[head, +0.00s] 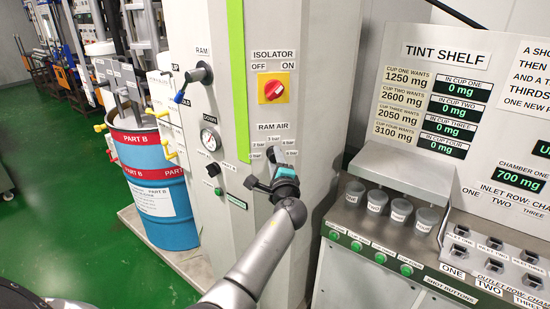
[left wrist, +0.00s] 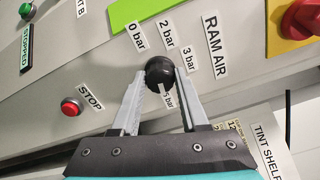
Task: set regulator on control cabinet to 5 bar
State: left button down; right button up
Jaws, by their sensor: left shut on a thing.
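The black round regulator knob (left wrist: 160,72) sits under the RAM AIR label (left wrist: 215,43) on the control cabinet (head: 222,120). My left gripper (left wrist: 161,76) is shut on it, one finger on each side. In the head view the left gripper (head: 277,157) reaches the dial from below and mostly hides the knob. A 5 bar label (left wrist: 168,98) shows between the fingers, partly covered. I cannot clearly tell where the knob's pointer stands. My right gripper is not in view.
The red isolator switch (head: 273,88) is above the dial. A blue drum (head: 170,217) stands farther left. The tint shelf (head: 390,178) with several cups is at right.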

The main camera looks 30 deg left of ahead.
pick_arm(q)
jog(key=shift+m, duration=0.4)
jog(key=shift+c, duration=2.2)
grip_release()
jog(key=v, duration=1.5)
jog(key=shift+s, duration=0.1)
